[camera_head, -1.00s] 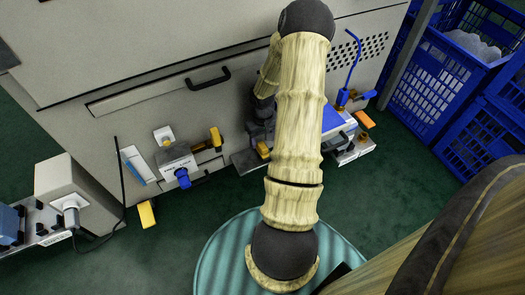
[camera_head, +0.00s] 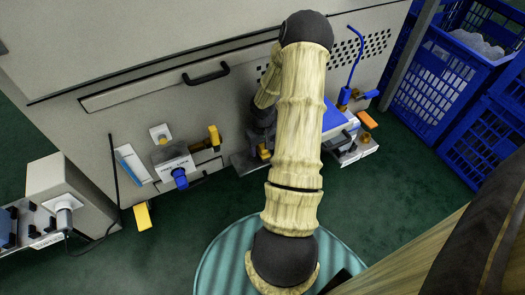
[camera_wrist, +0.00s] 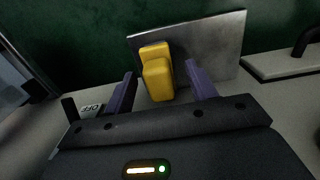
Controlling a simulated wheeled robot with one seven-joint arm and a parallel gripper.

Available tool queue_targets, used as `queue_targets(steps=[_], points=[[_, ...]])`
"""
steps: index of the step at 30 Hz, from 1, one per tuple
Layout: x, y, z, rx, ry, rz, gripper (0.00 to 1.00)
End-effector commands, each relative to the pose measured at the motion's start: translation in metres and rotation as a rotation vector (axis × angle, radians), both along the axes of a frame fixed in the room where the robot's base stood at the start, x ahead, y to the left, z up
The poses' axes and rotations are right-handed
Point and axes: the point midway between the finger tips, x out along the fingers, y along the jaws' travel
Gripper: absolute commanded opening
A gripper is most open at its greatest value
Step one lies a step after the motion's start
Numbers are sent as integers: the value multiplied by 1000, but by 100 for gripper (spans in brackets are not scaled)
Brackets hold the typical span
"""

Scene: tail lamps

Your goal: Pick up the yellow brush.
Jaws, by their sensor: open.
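In the wrist view a yellow block-like piece (camera_wrist: 157,75) stands against a grey metal plate (camera_wrist: 215,45), between the two purple fingers of my open gripper (camera_wrist: 159,68). There is a visible gap on the right side, and I cannot tell whether the left finger touches it. In the head view this yellow piece (camera_head: 264,151) shows partly, low beside the cabinet, with my arm covering much around it. I see no bristles, so I cannot confirm that it is the brush. Another yellow piece (camera_head: 143,217) is at the lower left, and a yellow-orange one (camera_head: 214,137) sits by a blue-knobbed device.
A large grey cabinet (camera_head: 150,70) with a black handle (camera_head: 206,74) stands behind my arm. The blue-knobbed device (camera_head: 175,165) is left of my gripper. Blue crates (camera_head: 440,85) stand at the right. The green floor (camera_head: 400,220) is open at the lower right.

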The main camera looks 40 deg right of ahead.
Motion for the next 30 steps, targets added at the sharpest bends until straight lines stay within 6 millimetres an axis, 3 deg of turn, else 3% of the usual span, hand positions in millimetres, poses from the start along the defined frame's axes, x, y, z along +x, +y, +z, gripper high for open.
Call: queue_targets(steps=[2, 9, 11, 23, 30], points=[[0, 0, 0, 0, 0, 0, 52], [0, 0, 0, 0, 0, 0, 8], [0, 0, 0, 0, 0, 0, 4], [-2, 1, 8, 0, 0, 1, 4], [-4, 0, 40, -1, -1, -1, 4]])
